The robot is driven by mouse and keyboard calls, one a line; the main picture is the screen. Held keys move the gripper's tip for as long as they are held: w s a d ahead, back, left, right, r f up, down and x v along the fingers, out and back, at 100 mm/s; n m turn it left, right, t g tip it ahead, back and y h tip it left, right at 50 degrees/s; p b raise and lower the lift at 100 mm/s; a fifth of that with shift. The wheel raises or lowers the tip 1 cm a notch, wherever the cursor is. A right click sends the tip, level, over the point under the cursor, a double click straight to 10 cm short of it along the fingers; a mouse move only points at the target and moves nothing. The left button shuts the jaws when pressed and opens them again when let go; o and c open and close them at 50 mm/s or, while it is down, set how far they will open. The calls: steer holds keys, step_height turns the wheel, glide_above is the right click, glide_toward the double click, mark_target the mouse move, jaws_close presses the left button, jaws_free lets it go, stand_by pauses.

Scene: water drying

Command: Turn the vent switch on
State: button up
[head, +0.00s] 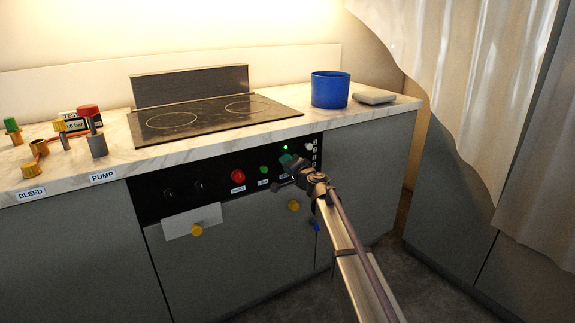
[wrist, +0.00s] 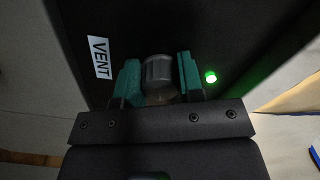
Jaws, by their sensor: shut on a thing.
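The vent switch is a grey cylindrical knob (wrist: 160,70) on the black panel, beside a white VENT label (wrist: 100,58) in the wrist view. My gripper (wrist: 159,82) has one teal finger on each side of the knob and is shut on it. A small green light (wrist: 210,77) glows on the panel just right of the fingers, and it also shows in the head view (head: 285,147). In the head view my gripper (head: 288,161) reaches the right part of the panel and hides the knob. The knob's turn angle cannot be told.
A red button (head: 238,176) and a green button (head: 264,169) lie left of my gripper on the panel. Above is the counter with a cooktop (head: 212,112), blue pot (head: 330,90) and grey block (head: 374,97). A curtain (head: 450,70) hangs at the right.

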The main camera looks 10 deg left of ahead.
steer(key=shift+m, duration=1)
steer(key=o, duration=0.9)
steer(key=v, duration=1)
steer(key=shift+s+d, duration=0.25)
steer(key=shift+s, duration=0.1)
